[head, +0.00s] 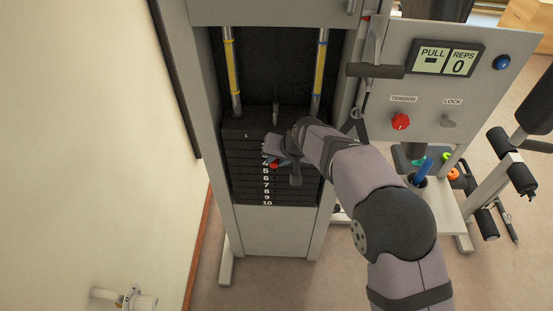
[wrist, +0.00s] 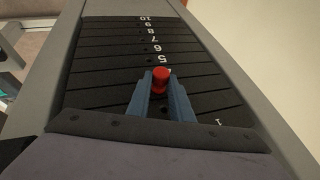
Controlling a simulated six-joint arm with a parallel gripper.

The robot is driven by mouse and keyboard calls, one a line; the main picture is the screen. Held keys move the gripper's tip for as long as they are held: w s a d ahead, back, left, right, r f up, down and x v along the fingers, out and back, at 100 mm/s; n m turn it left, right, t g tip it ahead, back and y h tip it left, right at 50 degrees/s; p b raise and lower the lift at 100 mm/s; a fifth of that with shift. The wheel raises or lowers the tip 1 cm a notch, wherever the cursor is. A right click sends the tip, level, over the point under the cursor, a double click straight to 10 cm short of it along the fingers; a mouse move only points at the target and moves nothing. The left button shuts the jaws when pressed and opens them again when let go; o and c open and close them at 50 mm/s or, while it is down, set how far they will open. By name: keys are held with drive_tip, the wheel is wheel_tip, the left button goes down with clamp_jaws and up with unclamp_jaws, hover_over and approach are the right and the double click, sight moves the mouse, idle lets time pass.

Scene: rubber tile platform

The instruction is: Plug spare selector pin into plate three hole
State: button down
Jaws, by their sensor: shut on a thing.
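The selector pin shows as a red knob (wrist: 161,76) between the two blue-grey fingers of my gripper (wrist: 161,84) in the wrist view. In the head view the red knob (head: 274,165) shows beside my gripper (head: 279,157), at the front of the black weight stack (head: 245,185). My gripper is shut on the pin. The knob is close to the upper plates, near the labels for four and five. The pin's shaft is hidden, so I cannot tell whether it is in a hole. My gripper covers plate three's label and hole.
Grey frame posts (head: 209,150) flank the stack. A panel (head: 455,75) with a display, a red tension knob (head: 400,121) and a lock switch (head: 448,120) stands at the right. Below it, a blue object (head: 422,170) and small coloured items sit on a shelf.

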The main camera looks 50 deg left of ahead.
drive_tip(key=shift+w+a, duration=0.1)
drive_tip(key=shift+a, duration=0.05)
idle(0.5)
drive_tip(key=c, duration=1.5)
unclamp_jaws()
drive_tip(key=shift+r, duration=0.15)
drive_tip(key=shift+p+v, duration=0.95)
drive_tip(key=shift+v, duration=1.95)
